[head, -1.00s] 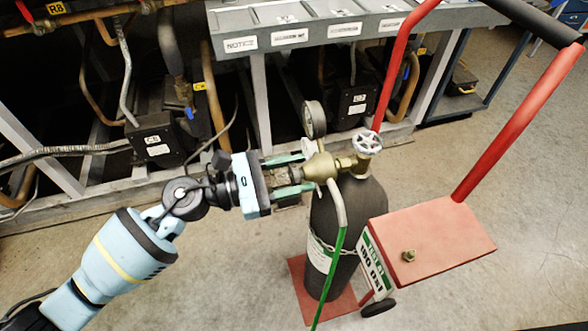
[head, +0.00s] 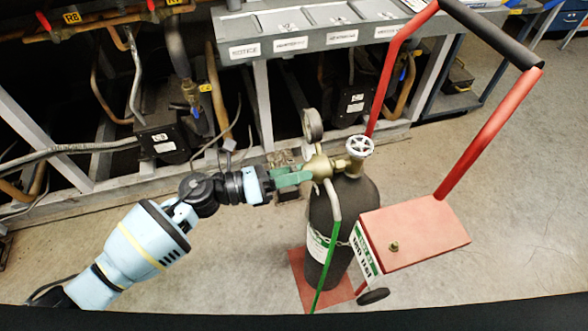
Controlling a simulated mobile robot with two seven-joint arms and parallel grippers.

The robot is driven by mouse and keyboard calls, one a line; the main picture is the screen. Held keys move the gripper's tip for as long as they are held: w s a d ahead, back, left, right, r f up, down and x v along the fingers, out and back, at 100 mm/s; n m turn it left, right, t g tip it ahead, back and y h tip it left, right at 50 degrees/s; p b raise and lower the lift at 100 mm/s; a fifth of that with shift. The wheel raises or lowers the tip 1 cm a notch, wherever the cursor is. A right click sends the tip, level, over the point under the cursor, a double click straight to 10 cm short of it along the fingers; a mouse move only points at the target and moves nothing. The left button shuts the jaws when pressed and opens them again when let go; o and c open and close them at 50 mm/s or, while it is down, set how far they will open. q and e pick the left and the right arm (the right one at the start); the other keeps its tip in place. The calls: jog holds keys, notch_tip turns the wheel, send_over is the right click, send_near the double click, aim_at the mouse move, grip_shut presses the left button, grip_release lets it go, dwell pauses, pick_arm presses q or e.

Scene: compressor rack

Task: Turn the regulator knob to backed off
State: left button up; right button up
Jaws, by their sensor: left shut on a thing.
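The brass regulator (head: 320,167) sits on the dark gas cylinder (head: 341,215), with a round gauge (head: 312,124) on top and a green hose (head: 327,255) hanging below. My left gripper (head: 296,176) reaches in from the left, its green fingers level with the regulator's left end. It is shut on the regulator knob, which the fingers mostly hide. The knob's angle cannot be read. The white cylinder valve handwheel (head: 359,146) stands to the right of the regulator, clear of the fingers. My right gripper is not in view.
The cylinder stands on a red cart with a tall handle (head: 490,130) and a red box (head: 413,238) on the right. The compressor rack (head: 262,105), with pipes and a labelled grey ledge (head: 300,43), is behind. Floor at right is open.

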pick_arm(q)
jog(key=n+p, duration=0.1)
jog(key=n, duration=0.1)
jog(key=shift+w+r+n, duration=0.1)
jog(key=shift+r+n, duration=0.05)
jog(key=shift+n, duration=0.25)
jog(key=n+p, duration=0.2)
jog(key=n, duration=0.2)
jog(key=shift+n, duration=0.3)
jog(key=n, duration=0.2)
jog(key=shift+n+p, duration=0.3)
jog(key=shift+p, duration=0.1)
jog(key=n, duration=0.2)
jog(key=n+p, duration=0.1)
jog(key=n, duration=0.1)
jog(key=shift+f+n, duration=0.2)
jog(key=shift+n, duration=0.1)
jog(key=n+p, duration=0.1)
jog(key=n, duration=0.2)
jog(key=shift+f, duration=0.1)
jog(key=shift+f+n, duration=0.1)
jog(key=shift+n, duration=1.6)
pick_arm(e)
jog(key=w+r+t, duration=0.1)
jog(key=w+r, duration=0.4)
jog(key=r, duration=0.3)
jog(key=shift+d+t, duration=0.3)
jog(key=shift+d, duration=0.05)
